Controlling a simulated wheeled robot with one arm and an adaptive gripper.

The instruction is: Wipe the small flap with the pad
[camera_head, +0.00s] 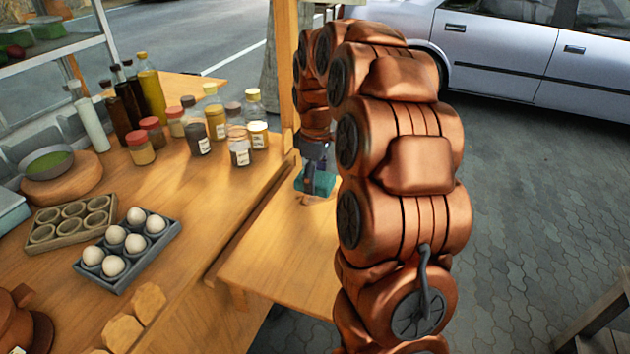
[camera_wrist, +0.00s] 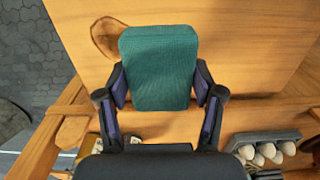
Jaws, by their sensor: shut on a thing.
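The pad (camera_wrist: 158,70) is a teal, fabric-like block with rounded corners. My gripper (camera_wrist: 160,88) is shut on it, with one finger on each side. In the head view the pad (camera_head: 319,183) shows as a teal patch below my gripper (camera_head: 311,172), partly hidden by my arm. The small flap (camera_head: 277,262) is a light wooden board beside the main counter. The pad is over the flap; I cannot tell if they touch. In the wrist view a brown mark (camera_wrist: 107,38) lies on the flap (camera_wrist: 250,45), left of the pad.
The counter (camera_head: 195,225) holds an egg tray (camera_head: 160,238), a cup tray (camera_head: 50,237), spice jars (camera_head: 198,140) and several bottles (camera_head: 152,95). A wooden post (camera_head: 285,60) rises at the flap's back end. Paving (camera_head: 540,220) and a silver car (camera_head: 500,50) are to the right.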

